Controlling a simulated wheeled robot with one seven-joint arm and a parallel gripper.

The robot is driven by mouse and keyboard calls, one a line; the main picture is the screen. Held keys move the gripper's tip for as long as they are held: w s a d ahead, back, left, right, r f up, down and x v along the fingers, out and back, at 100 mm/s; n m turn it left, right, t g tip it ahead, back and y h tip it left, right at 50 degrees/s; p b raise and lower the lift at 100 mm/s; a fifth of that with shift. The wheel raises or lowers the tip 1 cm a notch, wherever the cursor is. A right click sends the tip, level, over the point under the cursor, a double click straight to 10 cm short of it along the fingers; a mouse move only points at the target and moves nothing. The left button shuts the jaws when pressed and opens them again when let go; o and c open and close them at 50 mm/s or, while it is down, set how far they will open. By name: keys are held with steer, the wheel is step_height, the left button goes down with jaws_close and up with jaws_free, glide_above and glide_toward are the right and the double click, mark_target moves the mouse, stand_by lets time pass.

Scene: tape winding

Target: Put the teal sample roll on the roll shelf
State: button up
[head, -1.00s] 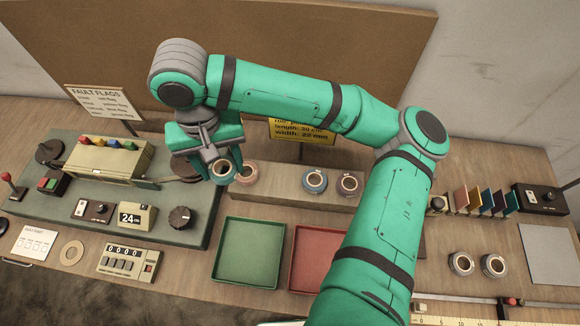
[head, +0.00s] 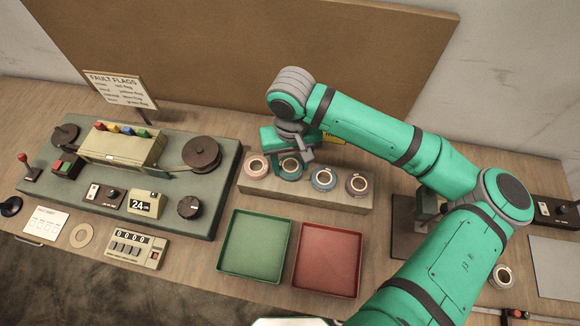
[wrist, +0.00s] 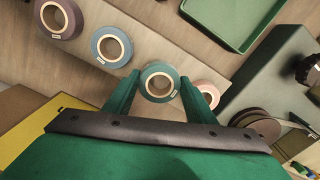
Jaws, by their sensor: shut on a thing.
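The teal sample roll (head: 291,178) is between the fingers of my gripper (head: 290,163), which is shut on it. The same roll (wrist: 160,99) shows in the wrist view, its flat face and pale core visible between the two green fingertips. The roll shelf (head: 305,199) is a long, low wooden block; the teal roll is at its top, in line with the other rolls. I cannot tell whether it touches the shelf or hangs just above it. A pink roll (head: 257,177) is to its left and a blue roll (head: 324,188) to its right.
A mauve roll (head: 358,193) sits at the right on the shelf. A green tray (head: 254,278) and a red tray (head: 327,290) lie in front. The winding machine (head: 60,189) is left; a tan board (head: 250,50) stands behind. Another roll (head: 501,285) lies far right, beyond my arm.

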steer(key=shift+a+f, duration=0.1)
steer(key=shift+f, duration=1.15)
steer(key=shift+f, duration=0.15)
steer(key=o, duration=1)
step_height(320, 180, up, 12)
steer(key=shift+r, duration=0.2)
